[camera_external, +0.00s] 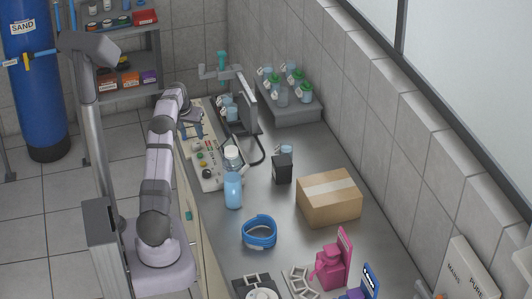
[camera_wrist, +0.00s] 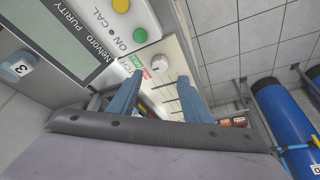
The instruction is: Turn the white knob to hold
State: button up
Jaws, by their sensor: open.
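The white knob (camera_wrist: 159,63) sits on a cream panel (camera_wrist: 172,46) with small green and red labels beside it, partly cut off by my fingers. My gripper (camera_wrist: 158,80) is open, with its two blue fingers pointing at the panel, one to each side of the knob in the picture. I cannot tell how far the tips are from the knob or where the knob points. In the external view my gripper (camera_external: 196,127) is over the far part of the control panel (camera_external: 211,177); the knob cannot be made out there.
Green (camera_wrist: 140,35) and yellow (camera_wrist: 120,5) buttons and a Nelvoro Purity screen (camera_wrist: 40,28) are close by. A monitor (camera_external: 246,102), blue bottle (camera_external: 233,190), black container (camera_external: 282,169) and cardboard box (camera_external: 329,198) stand on the bench. A blue tank (camera_wrist: 282,115) is at the right.

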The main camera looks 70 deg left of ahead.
aim_at(199, 144)
jog(key=shift+p+x, duration=1.3)
jog(key=shift+x, duration=2.25)
jog(key=c, duration=1.1)
